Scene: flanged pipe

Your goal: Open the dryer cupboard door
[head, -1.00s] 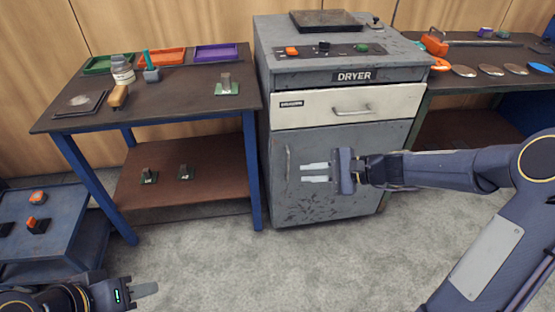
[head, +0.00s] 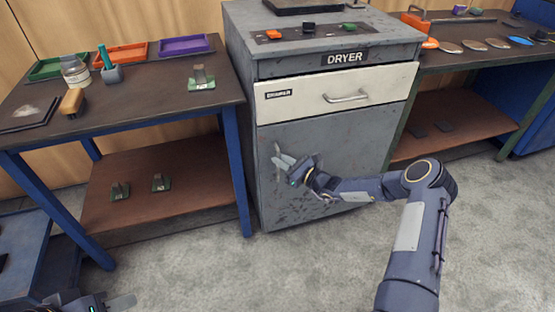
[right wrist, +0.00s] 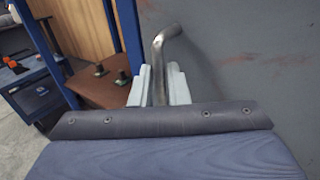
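The grey dryer cupboard door (head: 335,150) is below the white drawer, and it looks closed, flush with the cabinet. Its upright metal handle (head: 277,152) is at the door's left edge and is mostly hidden by my right gripper (head: 285,164). In the right wrist view the bent top of the handle (right wrist: 166,36) rises between the two pale fingers, which close on it from both sides. My left gripper (head: 122,302) is at the bottom left, partly cut off, away from the dryer; its finger gap cannot be made out.
The white drawer front (head: 340,93) has its own handle above the door. A table (head: 130,110) with trays stands close on the left, its blue leg (head: 237,175) near the handle side. Another bench (head: 480,60) is at right. The grey floor in front is open.

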